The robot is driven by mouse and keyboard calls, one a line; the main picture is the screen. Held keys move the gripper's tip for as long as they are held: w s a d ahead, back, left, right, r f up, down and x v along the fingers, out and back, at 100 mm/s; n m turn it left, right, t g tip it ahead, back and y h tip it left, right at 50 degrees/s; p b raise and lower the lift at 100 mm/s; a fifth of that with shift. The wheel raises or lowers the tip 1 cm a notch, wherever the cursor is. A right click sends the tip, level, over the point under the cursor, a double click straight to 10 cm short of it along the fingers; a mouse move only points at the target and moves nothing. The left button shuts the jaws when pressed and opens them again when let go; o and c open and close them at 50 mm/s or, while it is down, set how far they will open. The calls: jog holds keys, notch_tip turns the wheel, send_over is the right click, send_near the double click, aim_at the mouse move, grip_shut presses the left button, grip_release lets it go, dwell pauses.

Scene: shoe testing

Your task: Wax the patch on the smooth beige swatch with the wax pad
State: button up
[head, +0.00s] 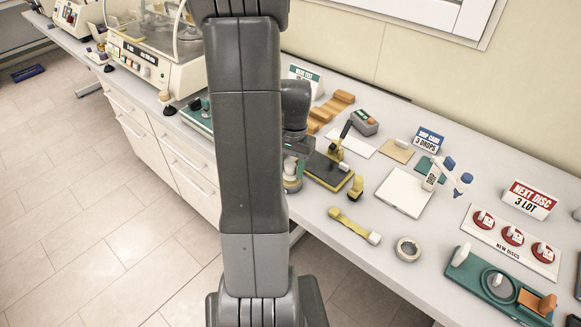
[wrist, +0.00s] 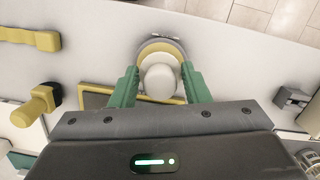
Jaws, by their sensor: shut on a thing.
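My gripper (wrist: 159,76) has its green fingers closed on either side of the white knob of a round yellow pad, which I take to be the wax pad (wrist: 160,80). A grey round rim shows around the pad's far side; I cannot tell whether the pad is seated or lifted. In the head view the pad and rim are partly hidden by my arm. A tan-beige swatch (head: 389,153) lies flat further right on the bench, with a small white piece at its edge. A patch on it is too small to make out.
A dark board with a yellow frame (head: 325,172) lies beside my gripper, with a yellow-handled tool at it. A yellow bar (head: 350,224), a grey ring (head: 407,249) and a pale square (head: 404,186) with bottles nearby lie to the right. An orange-brown wavy block (head: 332,105) stands behind.

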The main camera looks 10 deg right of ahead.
aim_at(291, 165)
jog(key=shift+r+p, duration=1.85)
jog(key=shift+r, duration=0.95)
jog(key=shift+f, duration=0.1)
